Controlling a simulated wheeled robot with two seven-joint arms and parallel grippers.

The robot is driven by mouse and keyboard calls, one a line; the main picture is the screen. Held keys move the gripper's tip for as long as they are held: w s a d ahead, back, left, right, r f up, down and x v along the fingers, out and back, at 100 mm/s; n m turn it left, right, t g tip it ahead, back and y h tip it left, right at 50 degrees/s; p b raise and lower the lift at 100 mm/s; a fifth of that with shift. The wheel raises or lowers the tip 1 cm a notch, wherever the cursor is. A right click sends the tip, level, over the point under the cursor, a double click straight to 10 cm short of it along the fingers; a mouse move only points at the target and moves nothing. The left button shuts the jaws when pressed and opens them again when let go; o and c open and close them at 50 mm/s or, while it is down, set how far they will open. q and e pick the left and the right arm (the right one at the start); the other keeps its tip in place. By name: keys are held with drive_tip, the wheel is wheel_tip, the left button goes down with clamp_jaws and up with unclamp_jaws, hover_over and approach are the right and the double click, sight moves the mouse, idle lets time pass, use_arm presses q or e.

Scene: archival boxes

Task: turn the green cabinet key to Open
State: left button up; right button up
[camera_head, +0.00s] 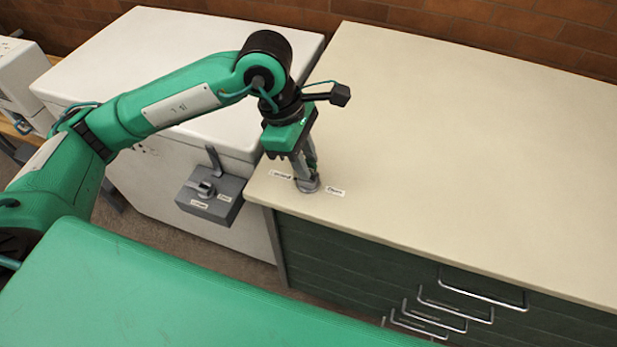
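The green cabinet (340,252) has a pale cream top (450,120). A round grey lock (310,187) sits near the top's front left corner. A label reading Locked (281,174) lies left of the lock, and a label reading Open (336,191) lies right of it. My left gripper (308,178) points down at the lock, with its fingertips right at the key's place. The fingers hide most of the key, so its direction is unclear. I cannot tell whether the fingers grip it. My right gripper is not in view.
A white cabinet (165,185) stands to the left, with a grey lock box (210,195) on its front. The green cabinet's drawers have metal handles (483,288). A brick wall (480,25) runs behind. The cream top is otherwise clear.

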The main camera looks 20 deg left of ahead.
use_arm(q)
clamp_jaws()
drive_tip(key=shift+f+n+b, duration=0.15)
drive_tip(key=shift+n+b, duration=0.25)
drive_tip(key=n+t+b, duration=0.1)
drive_tip(key=n, duration=0.1)
drive_tip(key=shift+s+n, duration=0.1)
drive_tip(key=shift+n, duration=0.3)
drive_tip(key=shift+d+n+t+b, duration=0.1)
drive_tip(key=shift+n+t+b, duration=0.2)
drive_tip(key=shift+n+b, duration=0.55)
drive_tip(key=shift+s+n+y, duration=0.2)
drive_tip(key=shift+n+y, duration=0.1)
drive_tip(key=shift+n, duration=0.55)
